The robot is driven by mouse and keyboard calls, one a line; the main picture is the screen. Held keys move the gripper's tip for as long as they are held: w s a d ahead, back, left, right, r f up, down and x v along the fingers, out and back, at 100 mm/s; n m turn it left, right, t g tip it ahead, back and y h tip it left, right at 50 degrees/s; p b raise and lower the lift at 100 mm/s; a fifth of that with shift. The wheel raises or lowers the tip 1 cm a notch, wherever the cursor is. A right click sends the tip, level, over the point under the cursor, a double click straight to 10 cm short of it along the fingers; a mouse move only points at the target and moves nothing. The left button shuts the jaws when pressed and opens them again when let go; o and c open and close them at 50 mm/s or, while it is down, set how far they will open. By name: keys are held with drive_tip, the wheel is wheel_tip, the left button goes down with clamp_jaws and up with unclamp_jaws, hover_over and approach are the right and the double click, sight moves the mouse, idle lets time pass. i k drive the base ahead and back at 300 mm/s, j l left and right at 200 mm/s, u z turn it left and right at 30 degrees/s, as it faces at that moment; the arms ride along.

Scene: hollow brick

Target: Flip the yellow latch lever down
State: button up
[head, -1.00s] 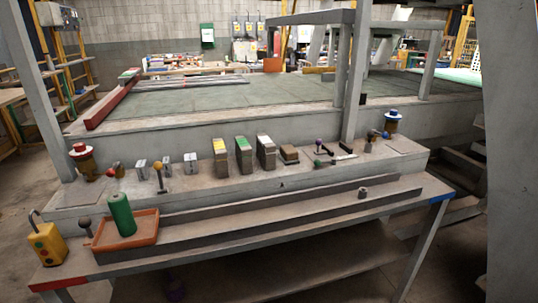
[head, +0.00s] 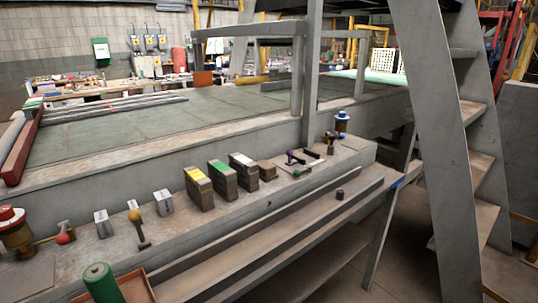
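A lever with a yellow ball knob (head: 134,215) stands on the grey ledge left of centre in the head view. Its dark stem runs from the knob down to a small dark foot on the ledge, and the knob is at the upper end. Small light grey blocks stand on both sides of it, one to the left (head: 103,223) and one to the right (head: 163,202). My gripper is not in view, so its state does not show.
Brown blocks with yellow (head: 198,187), green and white tops stand further right. A red-topped post (head: 14,232) and a red-knobbed lever (head: 63,238) are at left. A green cylinder (head: 102,284) stands in front. A grey stair (head: 455,130) rises at right.

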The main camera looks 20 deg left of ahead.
sight(134, 214)
drive_tip(key=k+j, duration=0.25)
drive_tip(key=j, duration=0.2)
drive_tip(key=k+j, duration=0.25)
drive_tip(key=j, duration=0.15)
drive_tip(key=k+j, duration=0.25)
drive_tip(key=j, duration=0.2)
drive_tip(key=k+j, duration=0.25)
drive_tip(key=j, duration=0.2)
drive_tip(key=k+j, duration=0.25)
drive_tip(key=j, duration=0.15)
drive_tip(key=k+j, duration=0.25)
drive_tip(key=j, duration=0.2)
drive_tip(key=k+j, duration=0.25)
drive_tip(key=j, duration=0.2)
drive_tip(key=k+j, duration=0.25)
drive_tip(key=j, duration=0.15)
drive_tip(key=i+l+u, duration=0.15)
drive_tip(key=i, duration=0.4)
